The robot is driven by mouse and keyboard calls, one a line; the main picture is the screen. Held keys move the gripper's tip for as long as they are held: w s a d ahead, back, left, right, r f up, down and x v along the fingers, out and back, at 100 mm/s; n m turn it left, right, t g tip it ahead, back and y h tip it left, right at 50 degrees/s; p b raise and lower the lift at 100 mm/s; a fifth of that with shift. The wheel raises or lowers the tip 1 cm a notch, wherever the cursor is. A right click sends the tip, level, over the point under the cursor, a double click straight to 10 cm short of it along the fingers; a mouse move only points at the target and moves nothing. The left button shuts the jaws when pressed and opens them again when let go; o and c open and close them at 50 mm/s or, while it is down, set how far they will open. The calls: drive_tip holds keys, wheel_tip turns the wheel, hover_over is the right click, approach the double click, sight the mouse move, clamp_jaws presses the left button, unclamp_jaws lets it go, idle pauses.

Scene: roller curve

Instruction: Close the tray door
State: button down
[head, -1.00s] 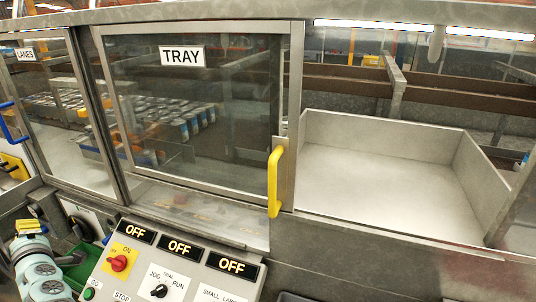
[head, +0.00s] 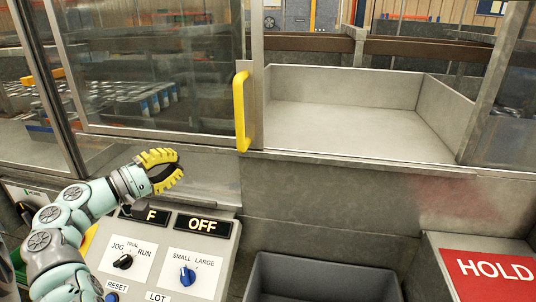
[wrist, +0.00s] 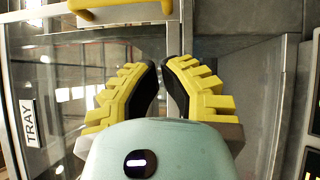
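The tray door (head: 160,75) is a framed glass panel on the left of the head view. A yellow vertical handle (head: 241,112) is on its right edge. The opening right of the handle is uncovered and shows a bare metal tray (head: 350,110). My gripper (head: 181,163) has yellow ribbed fingers and is below and left of the handle, apart from it. In the wrist view, the fingertips (wrist: 160,65) have a narrow empty gap between them. The handle (wrist: 120,6) shows at the top edge there, beyond the fingertips, and the TRAY sign (wrist: 30,122) at the left.
A control panel (head: 150,268) with OFF displays and knobs lies below my gripper. A dark grey bin (head: 320,280) stands right of it. A red HOLD sign (head: 495,268) is on a box at the lower right.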

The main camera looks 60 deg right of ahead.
drive_tip(key=s+p+x, duration=0.1)
drive_tip(key=p+x, duration=0.1)
drive_tip(key=x, duration=0.4)
drive_tip(key=s+p+x, duration=0.1)
drive_tip(key=p+x, duration=0.2)
drive_tip(key=x, duration=0.3)
drive_tip(key=shift+s+a+p, duration=0.3)
drive_tip(key=shift+a, duration=0.1)
drive_tip(key=shift+r, duration=0.1)
